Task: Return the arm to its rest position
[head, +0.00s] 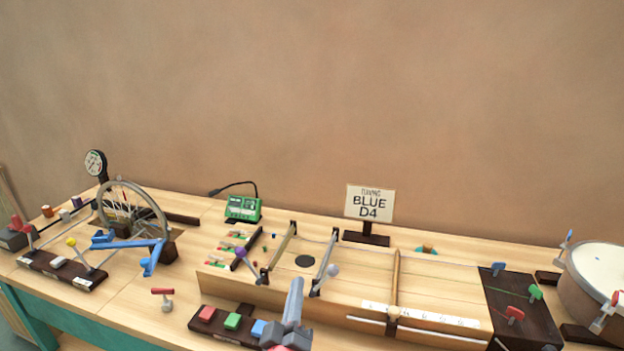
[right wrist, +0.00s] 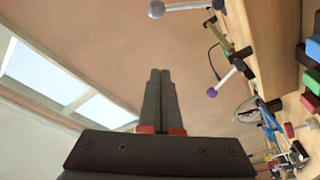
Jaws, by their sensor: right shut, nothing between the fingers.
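My right gripper (head: 296,289) comes up from the bottom middle of the head view, in front of the bench, close to the row of coloured blocks. In the right wrist view its two dark fingers (right wrist: 158,100) are together with nothing between them. They point toward the plain wall, and no object touches them there. My left gripper is in neither view.
Close by are a blue block (head: 259,328), a green block (head: 232,321), a purple-headed mallet (head: 242,253) and a grey-headed mallet (head: 332,271). A sign reading BLUE D4 (head: 369,203) stands behind. A wheel (head: 133,209) is left, a drum (head: 597,285) far right.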

